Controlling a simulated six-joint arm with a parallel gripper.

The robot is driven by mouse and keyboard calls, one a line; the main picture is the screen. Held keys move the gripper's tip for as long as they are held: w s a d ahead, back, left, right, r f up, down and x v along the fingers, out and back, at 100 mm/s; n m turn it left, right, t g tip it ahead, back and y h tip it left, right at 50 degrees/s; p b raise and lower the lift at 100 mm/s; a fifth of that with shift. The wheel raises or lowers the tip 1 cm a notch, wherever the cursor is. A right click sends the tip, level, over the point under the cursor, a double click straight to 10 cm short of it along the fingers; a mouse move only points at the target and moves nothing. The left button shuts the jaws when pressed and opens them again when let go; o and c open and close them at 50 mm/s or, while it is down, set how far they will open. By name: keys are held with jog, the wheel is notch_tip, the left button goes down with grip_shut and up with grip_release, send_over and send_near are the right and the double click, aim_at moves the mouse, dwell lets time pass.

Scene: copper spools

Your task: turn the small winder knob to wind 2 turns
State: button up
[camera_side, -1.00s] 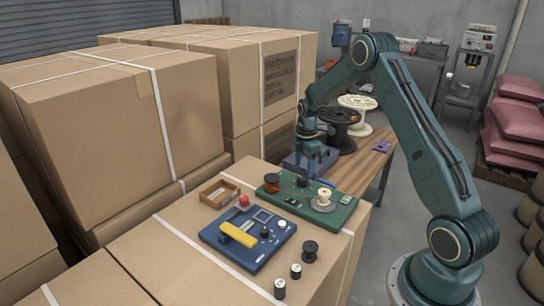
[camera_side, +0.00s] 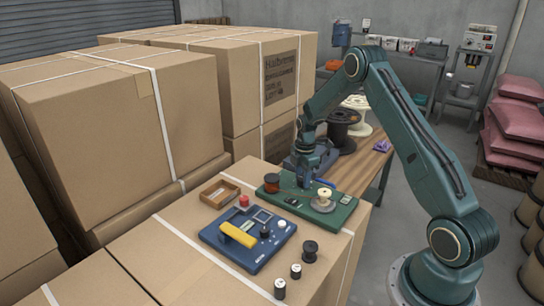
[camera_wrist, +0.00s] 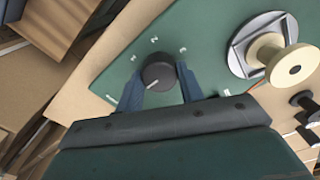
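The small black winder knob (camera_wrist: 158,71) with a white pointer line sits on the green winder board (camera_wrist: 110,85) in the wrist view. The pointer aims down and to the left in that picture. White marks surround the knob. My gripper (camera_wrist: 160,75) is low over the board, one blue finger on either side of the knob. The fingers are apart, with slim gaps to the knob's sides. In the side view my gripper (camera_side: 308,180) hides the knob on the green board (camera_side: 345,208). A cream spool (camera_side: 324,195) and a copper spool (camera_side: 271,182) stand on this board.
A blue device (camera_side: 248,240) with a yellow bar (camera_side: 238,235) lies in front of the board. A wooden tray (camera_side: 220,193), a red button (camera_side: 243,200) and small dark spools (camera_side: 310,250) are nearby. Stacked cartons (camera_side: 130,115) rise to the left.

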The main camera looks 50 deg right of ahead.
jog(key=shift+m, duration=0.4)
jog(key=shift+c, duration=0.4)
jog(key=m, duration=1.1)
jog(key=shift+m, duration=0.3)
jog(key=m, duration=1.1)
jog(key=shift+m, duration=0.3)
jog(key=o, duration=1)
jog(key=shift+d, duration=0.1)
